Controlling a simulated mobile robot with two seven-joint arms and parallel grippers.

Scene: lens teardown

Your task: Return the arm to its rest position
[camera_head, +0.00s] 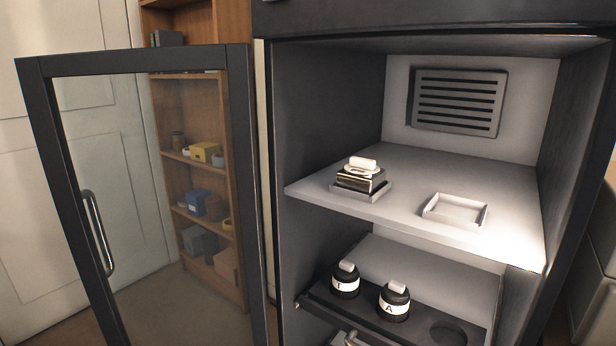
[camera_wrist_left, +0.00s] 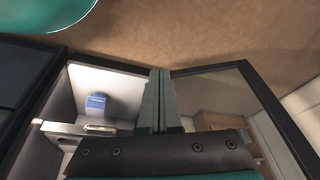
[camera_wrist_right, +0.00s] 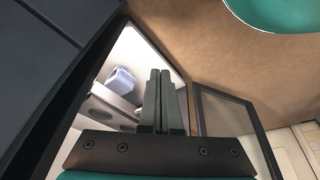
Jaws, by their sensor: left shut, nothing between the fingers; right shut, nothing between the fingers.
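Neither of my arms is in the head view. In the left wrist view my left gripper (camera_wrist_left: 158,75) is shut and empty, its fingers together. In the right wrist view my right gripper (camera_wrist_right: 160,75) is shut and empty too. Both wrist views look past the fingers at an open dark cabinet, with a blue object (camera_wrist_left: 96,104) inside it. No object touches either gripper in these frames.
The cabinet's glass door (camera_head: 240,200) stands open at the left. The upper shelf (camera_head: 400,185) bears a dark, gold-edged block (camera_head: 360,181) and an empty tray (camera_head: 455,211). Below, two labelled black containers (camera_head: 345,282) (camera_head: 394,302) sit on a dark rack beside an empty round recess.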

